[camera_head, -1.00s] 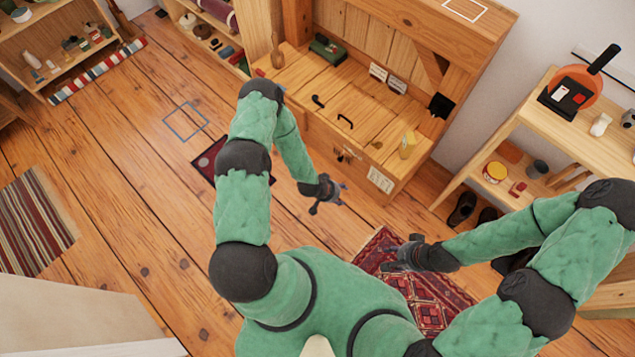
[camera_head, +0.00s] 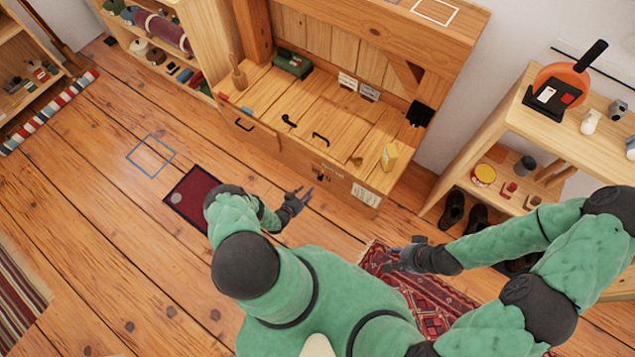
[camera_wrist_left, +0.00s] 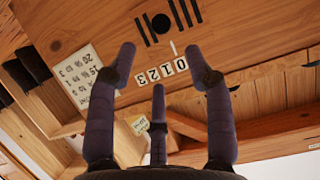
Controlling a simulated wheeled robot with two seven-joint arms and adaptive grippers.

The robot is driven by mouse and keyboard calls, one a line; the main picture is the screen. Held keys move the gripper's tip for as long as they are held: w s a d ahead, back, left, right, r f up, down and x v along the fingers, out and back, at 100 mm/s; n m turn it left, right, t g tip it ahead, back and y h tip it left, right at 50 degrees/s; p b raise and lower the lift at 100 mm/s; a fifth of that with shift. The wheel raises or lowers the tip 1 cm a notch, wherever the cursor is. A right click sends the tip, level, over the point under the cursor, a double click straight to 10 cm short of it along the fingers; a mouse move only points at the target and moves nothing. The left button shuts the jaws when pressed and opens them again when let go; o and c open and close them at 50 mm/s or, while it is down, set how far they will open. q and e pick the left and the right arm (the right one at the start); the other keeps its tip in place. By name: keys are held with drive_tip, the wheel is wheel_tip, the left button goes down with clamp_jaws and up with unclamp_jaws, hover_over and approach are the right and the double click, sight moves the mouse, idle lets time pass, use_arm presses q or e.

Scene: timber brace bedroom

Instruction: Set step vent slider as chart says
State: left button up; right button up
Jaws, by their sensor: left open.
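The step vent is on the front face of the wooden bench (camera_head: 300,160). In the head view it is a small dark patch (camera_head: 322,173); in the left wrist view it shows as dark slots and a round dark knob (camera_wrist_left: 160,22) beside a 0-to-3 number strip (camera_wrist_left: 161,72). A short pale mark lies between knob and numbers; the exact slider setting is unclear. The white chart (camera_wrist_left: 88,77) also shows in the head view (camera_head: 366,195); it has percent lines, partly readable. My left gripper (camera_head: 304,193) is open and empty, in front of the bench face and apart from it. My right gripper (camera_head: 392,260) hangs over the patterned rug.
A shelf table (camera_head: 520,115) with an orange pan stands at right. A dark red mat (camera_head: 190,200) lies on the floor at left. Open floor lies further left.

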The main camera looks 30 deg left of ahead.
use_arm(q)
drive_tip(key=b, duration=0.4)
approach(320, 175)
drive_tip(key=w+d, duration=0.2)
drive_tip(key=w, duration=0.1)
drive_tip(key=shift+w+f+b, duration=0.45)
drive_tip(key=shift+w+f, duration=0.15)
drive_tip(key=shift+w, duration=0.2)
use_arm(e)
drive_tip(key=shift+f, duration=2.45)
